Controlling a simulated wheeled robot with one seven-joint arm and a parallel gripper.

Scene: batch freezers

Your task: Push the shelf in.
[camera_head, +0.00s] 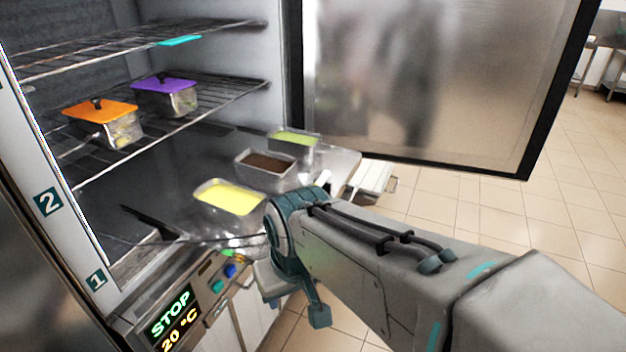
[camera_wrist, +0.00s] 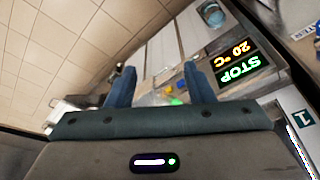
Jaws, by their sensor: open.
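The low shelf (camera_head: 343,160) is a grey metal surface that reaches out of the freezer on the right, below the open door. Containers with yellow (camera_head: 228,197), brown (camera_head: 265,165) and green (camera_head: 295,138) contents stand on it. My gripper (camera_wrist: 160,88) is open and empty in the wrist view, its two blue fingers apart. In the head view my arm comes from the lower right and covers part of the shelf's near side. The gripper is by the front of the freezer, below the shelf's level; I cannot tell whether it touches anything.
Wire racks (camera_head: 225,95) sit above, one holding orange-lidded (camera_head: 100,112) and purple-lidded (camera_head: 163,84) containers. The freezer door (camera_head: 420,80) stands open at the right. A control panel (camera_head: 172,312) reading STOP and 20 °C is at lower left. Tiled floor (camera_head: 560,190) is free at right.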

